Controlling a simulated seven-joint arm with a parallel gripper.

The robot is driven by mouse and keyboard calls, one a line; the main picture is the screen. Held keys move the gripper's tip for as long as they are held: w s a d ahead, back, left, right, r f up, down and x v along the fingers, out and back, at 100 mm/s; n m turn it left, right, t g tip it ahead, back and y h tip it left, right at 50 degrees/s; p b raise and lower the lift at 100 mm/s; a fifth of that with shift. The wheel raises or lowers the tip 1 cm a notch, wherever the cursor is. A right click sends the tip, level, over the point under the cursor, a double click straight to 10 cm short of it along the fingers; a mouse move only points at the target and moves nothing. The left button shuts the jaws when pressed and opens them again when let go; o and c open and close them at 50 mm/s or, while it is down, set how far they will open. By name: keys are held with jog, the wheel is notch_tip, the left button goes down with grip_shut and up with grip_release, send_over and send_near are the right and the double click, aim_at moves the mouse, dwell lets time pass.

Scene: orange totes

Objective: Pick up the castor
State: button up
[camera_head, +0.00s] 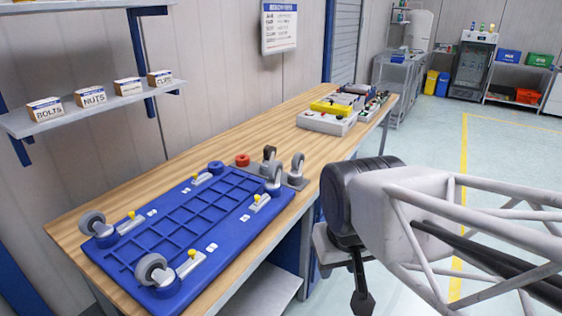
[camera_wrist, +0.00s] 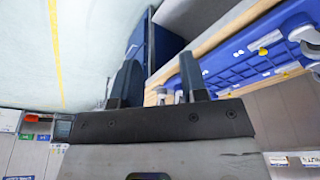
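Several grey-wheeled castors are in the head view. One castor (camera_head: 93,222) is at the near left corner of the blue base plate (camera_head: 160,232), and another castor (camera_head: 152,270) is at its front corner. A third castor (camera_head: 274,175) is by the plate's far right corner. Two more castors, one farther back (camera_head: 269,154) and one to the right (camera_head: 297,166), stand on the wooden table beyond the plate. My gripper (camera_wrist: 158,72) is open, its two dark fingers apart with nothing gripped. In the head view it hangs right of the table, clear of the castors.
A red round part (camera_head: 242,160) lies behind the plate. Yellow-knobbed clamps (camera_head: 259,202) sit on the plate. A grey case with a yellow tool (camera_head: 329,117) is at the table's far end. A shelf with labelled boxes (camera_head: 92,97) hangs on the left wall. The floor at right is open.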

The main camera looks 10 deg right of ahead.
jog(key=o, duration=0.5)
